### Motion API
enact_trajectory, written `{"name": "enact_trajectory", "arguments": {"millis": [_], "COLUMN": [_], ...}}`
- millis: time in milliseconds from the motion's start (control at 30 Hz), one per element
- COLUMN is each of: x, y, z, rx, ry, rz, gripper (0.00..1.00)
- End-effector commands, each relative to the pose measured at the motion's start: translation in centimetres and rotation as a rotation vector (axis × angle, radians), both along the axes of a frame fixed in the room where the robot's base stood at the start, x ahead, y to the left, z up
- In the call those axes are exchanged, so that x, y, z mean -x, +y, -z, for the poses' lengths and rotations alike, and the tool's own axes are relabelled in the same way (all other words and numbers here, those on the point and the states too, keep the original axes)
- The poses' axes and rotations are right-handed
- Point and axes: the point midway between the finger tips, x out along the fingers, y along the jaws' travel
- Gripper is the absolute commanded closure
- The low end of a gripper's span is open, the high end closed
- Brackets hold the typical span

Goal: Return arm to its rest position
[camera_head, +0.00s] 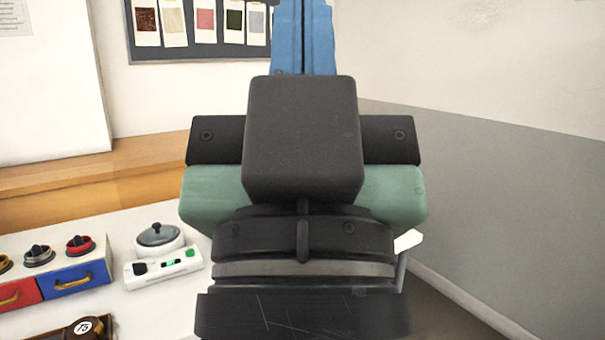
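My arm (303,230) fills the middle of the head view. It shows dark housings, green side parts and a grey band, with a blue part (304,38) rising behind it to the top edge. I cannot make out my gripper or its fingertips in this view. Much of the wall and table behind the arm is hidden by it.
A grey wall (500,210) stands at right.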

Motion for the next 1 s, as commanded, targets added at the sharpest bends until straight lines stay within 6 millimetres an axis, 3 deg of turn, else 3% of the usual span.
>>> {"name": "enact_trajectory", "arguments": {"millis": [33,600,800,1000], "x": [0.0,-0.1,-0.1,-0.1], "y": [0.0,0.1,0.1,0.1], "z": [-3.3,-20.4,-24.0,-24.8], "rx": [0.000,-0.001,-0.001,-0.001], "ry": [0.001,0.002,0.002,0.002], "rz": [-0.001,-0.004,-0.004,-0.005], "gripper": [1.00,1.00,1.00,1.00]}}
